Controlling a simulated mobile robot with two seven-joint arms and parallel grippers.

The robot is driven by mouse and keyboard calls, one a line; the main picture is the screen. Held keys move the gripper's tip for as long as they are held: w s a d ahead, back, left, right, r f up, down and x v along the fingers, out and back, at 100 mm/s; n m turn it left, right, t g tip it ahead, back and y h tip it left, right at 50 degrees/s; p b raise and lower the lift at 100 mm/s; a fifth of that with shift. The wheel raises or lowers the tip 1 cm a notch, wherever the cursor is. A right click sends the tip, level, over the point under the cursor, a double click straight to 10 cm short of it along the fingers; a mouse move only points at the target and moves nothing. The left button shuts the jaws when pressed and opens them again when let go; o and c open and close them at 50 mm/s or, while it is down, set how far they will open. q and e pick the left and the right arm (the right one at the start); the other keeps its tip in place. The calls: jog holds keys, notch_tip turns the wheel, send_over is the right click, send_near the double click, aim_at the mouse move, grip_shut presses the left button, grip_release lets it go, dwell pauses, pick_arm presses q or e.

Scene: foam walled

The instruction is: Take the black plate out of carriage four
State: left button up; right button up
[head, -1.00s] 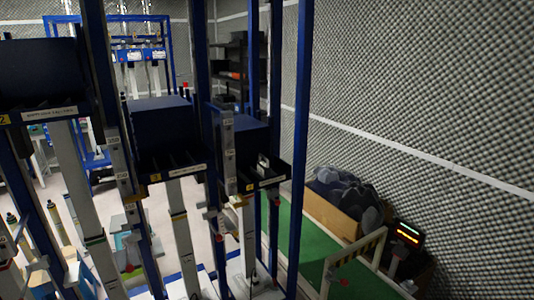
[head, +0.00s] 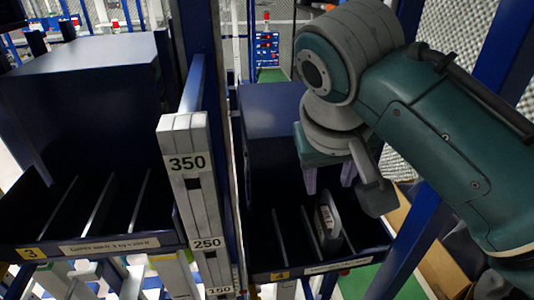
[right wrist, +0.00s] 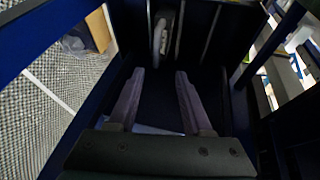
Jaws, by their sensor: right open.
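Carriage four (head: 262,262) is a dark blue open-front bin with a yellow "4" label and upright dividers. The black plate (head: 330,221) stands upright between dividers at its right side, with a pale marking on its edge. In the right wrist view the plate (right wrist: 163,35) shows beyond the fingertips, standing on edge with lettering on it. My right gripper (head: 328,181) is open and empty, above and behind the plate, apart from it. It also shows in the right wrist view (right wrist: 160,78). My left gripper is in neither view.
Carriage three (head: 90,247) stands to the left, with dividers and a yellow label. A grey post (head: 188,165) marked 350 and 250 stands between the carriages. A blue upright (head: 425,235) rises at the right, close to my right arm.

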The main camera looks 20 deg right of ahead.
aim_at(331, 203)
jog(key=x, duration=0.1)
jog(key=p+x, duration=0.1)
jog(key=x, duration=0.1)
jog(key=s+x, duration=0.1)
jog(key=x, duration=0.1)
jog(key=shift+d+f+p, duration=0.3)
jog(key=shift+f+p, duration=0.05)
jog(key=shift+p, duration=0.05)
jog(key=shift+w+d+f, duration=0.15)
jog(key=shift+w+f, duration=0.15)
jog(key=shift+f, duration=0.2)
jog(key=c, duration=0.8)
